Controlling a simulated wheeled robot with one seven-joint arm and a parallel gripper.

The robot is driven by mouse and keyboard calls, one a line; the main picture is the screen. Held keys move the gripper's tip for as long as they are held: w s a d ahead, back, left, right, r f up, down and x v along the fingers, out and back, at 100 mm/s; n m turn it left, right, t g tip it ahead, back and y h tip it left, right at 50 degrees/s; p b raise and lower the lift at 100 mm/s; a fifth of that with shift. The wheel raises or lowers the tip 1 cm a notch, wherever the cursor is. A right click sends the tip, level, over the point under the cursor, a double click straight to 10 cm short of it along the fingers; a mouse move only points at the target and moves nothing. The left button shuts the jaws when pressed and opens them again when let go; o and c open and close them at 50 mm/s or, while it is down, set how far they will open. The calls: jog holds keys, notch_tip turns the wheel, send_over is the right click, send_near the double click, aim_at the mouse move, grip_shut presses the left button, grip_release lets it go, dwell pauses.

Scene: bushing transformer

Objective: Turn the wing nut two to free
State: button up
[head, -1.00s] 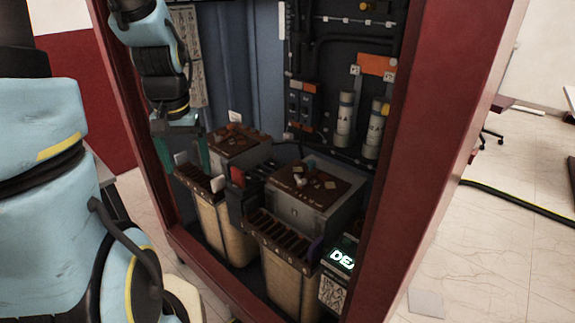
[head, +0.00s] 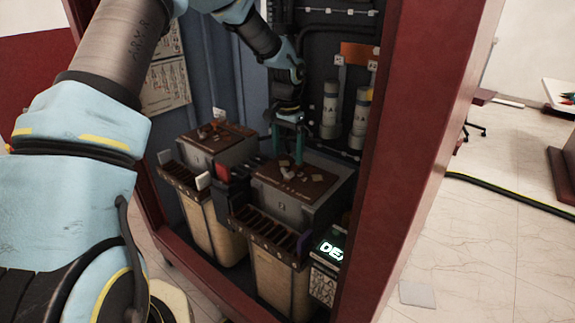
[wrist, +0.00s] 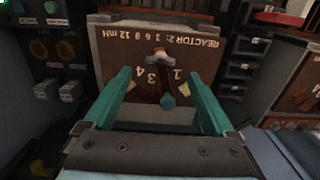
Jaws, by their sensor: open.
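The right-hand reactor box (head: 300,200) has a brown top plate. In the wrist view this plate (wrist: 120,45) reads "REACTOR 2" with several numbers, upside down. My gripper (head: 291,158) is over the right box, fingers pointing down. In the wrist view my gripper (wrist: 158,76) is open, with one green finger on each side of this part. Contact cannot be told.
A second reactor box (head: 215,150) stands to the left. White cylinders (head: 330,105) and wiring line the cabinet's back wall. The red cabinet post (head: 425,130) bounds the right side. A lit display (head: 330,248) is at lower right.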

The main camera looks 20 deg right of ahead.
aim_at(287, 170)
notch_tip(287, 170, down, 6)
jog(key=shift+r+p, duration=0.1)
jog(key=shift+p, duration=0.6)
jog(key=shift+c, duration=0.2)
jog(key=c, duration=1.3)
